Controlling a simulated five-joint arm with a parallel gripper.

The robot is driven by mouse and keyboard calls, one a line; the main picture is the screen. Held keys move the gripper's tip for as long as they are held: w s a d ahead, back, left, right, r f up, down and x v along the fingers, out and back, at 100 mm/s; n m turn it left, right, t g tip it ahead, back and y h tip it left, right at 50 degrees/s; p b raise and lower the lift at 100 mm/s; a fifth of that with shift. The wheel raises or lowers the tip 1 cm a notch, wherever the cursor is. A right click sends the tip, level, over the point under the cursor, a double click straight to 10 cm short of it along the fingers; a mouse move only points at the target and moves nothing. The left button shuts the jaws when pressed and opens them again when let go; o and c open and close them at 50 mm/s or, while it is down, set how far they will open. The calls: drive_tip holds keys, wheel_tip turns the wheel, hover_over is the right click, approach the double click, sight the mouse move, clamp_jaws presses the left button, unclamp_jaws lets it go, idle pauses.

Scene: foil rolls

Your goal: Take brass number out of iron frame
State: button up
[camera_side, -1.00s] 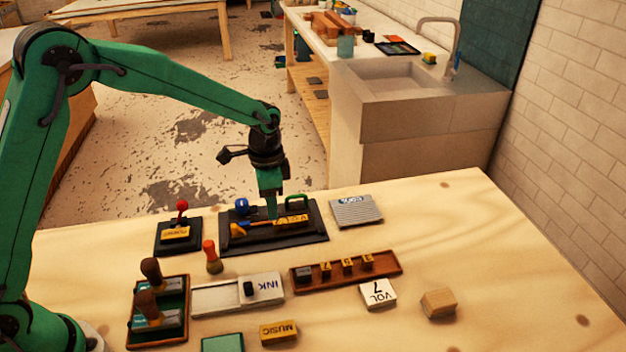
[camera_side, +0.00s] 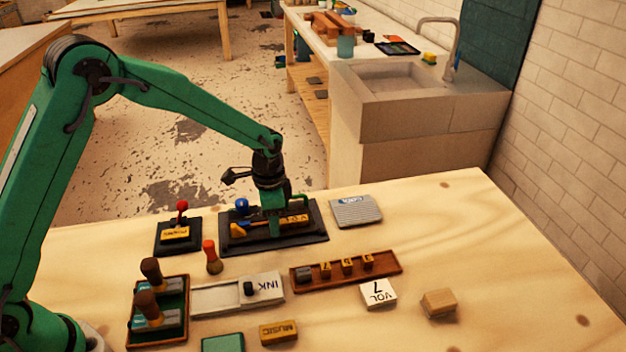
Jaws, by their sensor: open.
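The iron frame (camera_side: 312,236) is a black tray near the back of the table. It holds a row of brass type (camera_side: 294,219) with dark lettering, a blue knob (camera_side: 242,206), a yellow piece (camera_side: 237,231) and a green handle. My gripper (camera_side: 272,234) points down into the frame at the left end of the visible brass type. It is open, its fingers close to the row. The fingers cover part of the row, so I cannot make out the brass number itself or whether they touch it.
A wooden rack (camera_side: 392,268) with several small brass blocks lies in front of the frame. A white INK tray (camera_side: 215,298), a VOL 7 block (camera_side: 378,293) and a red-topped handle (camera_side: 211,257) are nearby. A grey ridged plate (camera_side: 355,211) lies right of the frame. The table's right side is mostly clear.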

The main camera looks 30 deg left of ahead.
clamp_jaws()
drive_tip(key=shift+r, duration=0.1)
idle(0.3)
wheel_tip(320, 180, up, 10)
idle(0.7)
idle(0.4)
